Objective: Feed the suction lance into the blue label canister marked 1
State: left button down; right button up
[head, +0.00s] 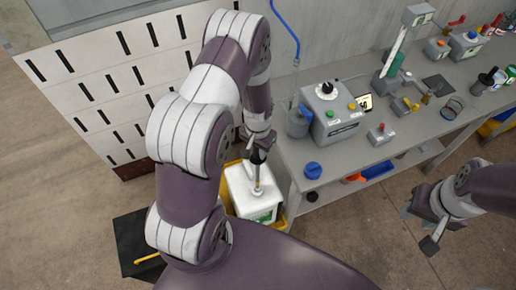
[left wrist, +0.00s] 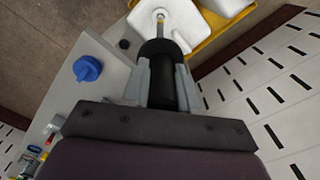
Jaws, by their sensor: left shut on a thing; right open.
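My left gripper (head: 258,143) is shut on the black grip of the suction lance (head: 257,159). In the left wrist view, my left gripper (left wrist: 162,85) has one finger on each side of the lance's black grip (left wrist: 162,60). The lance points down over a white canister (head: 238,184), its thin shaft ending at the canister's top; I cannot tell whether the tip is inside the opening. The visible label (head: 264,217) on this canister looks green; no blue label or number is readable. More white canister shows in the left wrist view (left wrist: 227,6).
The canister stands in a yellow tray (head: 281,222) beside the grey bench (head: 350,163). A blue cap (head: 312,170) lies on the bench corner. A grey pump box (head: 333,116) stands behind it. White slotted panels (head: 105,75) are at left. A black box (head: 135,240) is at lower left.

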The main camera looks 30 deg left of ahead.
pick_arm(q)
jog(key=shift+r+p, duration=1.75)
jog(key=shift+r, duration=0.65)
